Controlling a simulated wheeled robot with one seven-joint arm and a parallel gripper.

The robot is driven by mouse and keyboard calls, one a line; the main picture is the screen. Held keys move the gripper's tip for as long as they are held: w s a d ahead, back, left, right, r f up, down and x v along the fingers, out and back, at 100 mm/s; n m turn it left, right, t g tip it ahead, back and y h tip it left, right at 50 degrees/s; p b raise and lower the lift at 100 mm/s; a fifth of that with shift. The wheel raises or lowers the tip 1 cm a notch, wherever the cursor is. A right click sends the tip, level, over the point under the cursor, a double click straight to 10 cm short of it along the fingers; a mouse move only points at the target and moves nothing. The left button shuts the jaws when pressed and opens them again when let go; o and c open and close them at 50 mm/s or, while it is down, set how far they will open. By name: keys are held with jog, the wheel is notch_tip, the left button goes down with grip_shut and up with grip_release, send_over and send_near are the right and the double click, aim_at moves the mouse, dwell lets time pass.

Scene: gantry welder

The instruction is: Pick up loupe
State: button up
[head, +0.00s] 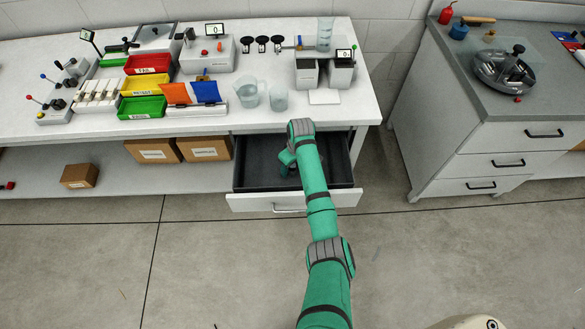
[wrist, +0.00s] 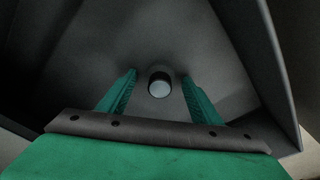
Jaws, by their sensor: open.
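The loupe (wrist: 159,85) looks like a small dark cylinder with a pale round top. In the wrist view it stands on the dark floor of a drawer. My gripper (wrist: 158,82) is open, with one green finger on each side of the loupe and a visible gap on both sides. I cannot tell how far above the drawer floor the fingertips are. In the head view my arm reaches into the open drawer (head: 262,172) under the workbench, and it hides the loupe and the fingertips.
The drawer walls (wrist: 270,60) rise close around my gripper. The workbench top (head: 225,118) overhangs the back of the drawer and carries red, yellow and green bins, beakers and instruments. Cardboard boxes (head: 206,149) sit on the lower shelf at left. A grey cabinet (head: 480,150) stands at right.

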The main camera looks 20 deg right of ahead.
jog(key=c, duration=1.1)
jog(key=shift+c, duration=0.3)
jog(key=shift+r, duration=0.1)
